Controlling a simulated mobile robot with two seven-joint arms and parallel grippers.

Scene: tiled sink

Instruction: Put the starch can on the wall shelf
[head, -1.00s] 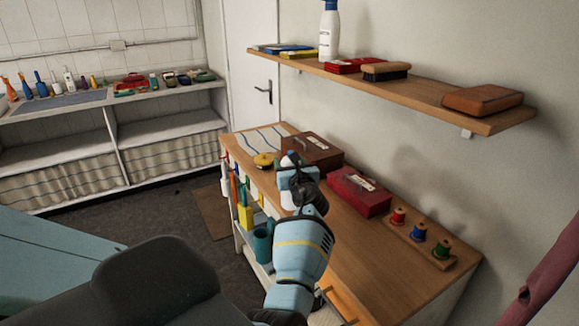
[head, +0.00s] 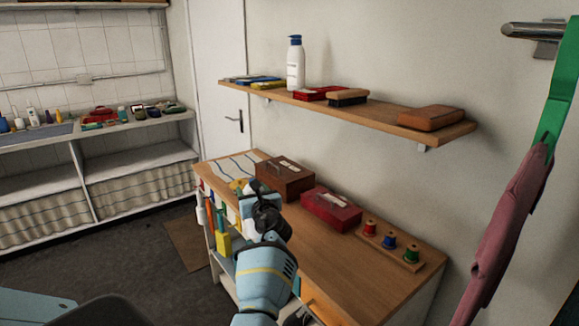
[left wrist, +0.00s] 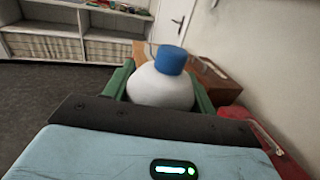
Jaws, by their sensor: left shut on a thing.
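My left gripper (head: 262,208) is above the left part of the wooden cabinet top. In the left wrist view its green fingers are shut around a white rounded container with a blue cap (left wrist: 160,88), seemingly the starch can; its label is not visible. In the head view the gripper and arm hide most of this container. The wooden wall shelf (head: 383,109) is higher up, behind and to the right of the gripper. My right gripper is not in view.
The shelf holds a white bottle with a blue cap (head: 295,63), a red box (head: 318,93), a brush (head: 348,97) and a brown block (head: 431,118). Bare shelf lies between brush and block. Below are a brown box (head: 285,179), a red box (head: 331,208) and thread spools (head: 389,242).

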